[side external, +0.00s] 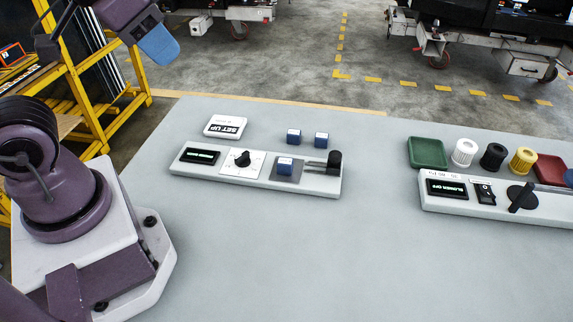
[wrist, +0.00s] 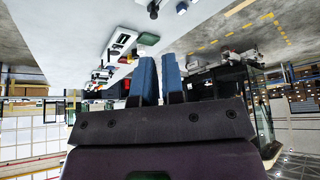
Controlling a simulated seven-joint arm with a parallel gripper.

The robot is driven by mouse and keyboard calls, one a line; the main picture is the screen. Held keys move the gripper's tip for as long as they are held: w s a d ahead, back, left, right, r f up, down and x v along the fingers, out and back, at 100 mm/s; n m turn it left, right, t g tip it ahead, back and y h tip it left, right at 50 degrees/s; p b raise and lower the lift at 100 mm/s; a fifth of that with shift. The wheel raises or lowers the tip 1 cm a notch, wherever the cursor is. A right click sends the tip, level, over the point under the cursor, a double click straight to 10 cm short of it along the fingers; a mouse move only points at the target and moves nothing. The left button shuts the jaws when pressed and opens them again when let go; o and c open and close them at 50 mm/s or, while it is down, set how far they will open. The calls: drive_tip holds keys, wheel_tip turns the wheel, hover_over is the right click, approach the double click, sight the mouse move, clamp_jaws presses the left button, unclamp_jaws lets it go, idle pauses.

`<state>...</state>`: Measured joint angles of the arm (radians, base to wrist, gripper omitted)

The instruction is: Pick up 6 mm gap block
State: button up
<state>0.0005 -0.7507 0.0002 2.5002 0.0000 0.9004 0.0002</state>
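Three small blue blocks with pale marked tops show in the side external view. Two blocks stand side by side on the grey table, a left one (side external: 293,136) and a right one (side external: 321,140). A third block (side external: 286,168) sits on the dark square pad of the white panel. The markings are too small to read, so I cannot tell which is the 6 mm one. My gripper (side external: 160,46) is high at the upper left, far from the blocks. In the wrist view its two blue fingers (wrist: 160,76) are apart with an empty gap.
The white panel (side external: 215,176) carries a display, a dial and a black-knobbed fixture. A "SET UP" box (side external: 226,126) lies behind it. At right are a green tray (side external: 428,152), several spools and a second panel (side external: 440,204). The table front (side external: 330,260) is clear.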

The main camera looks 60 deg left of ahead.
drive_tip(key=o, duration=1)
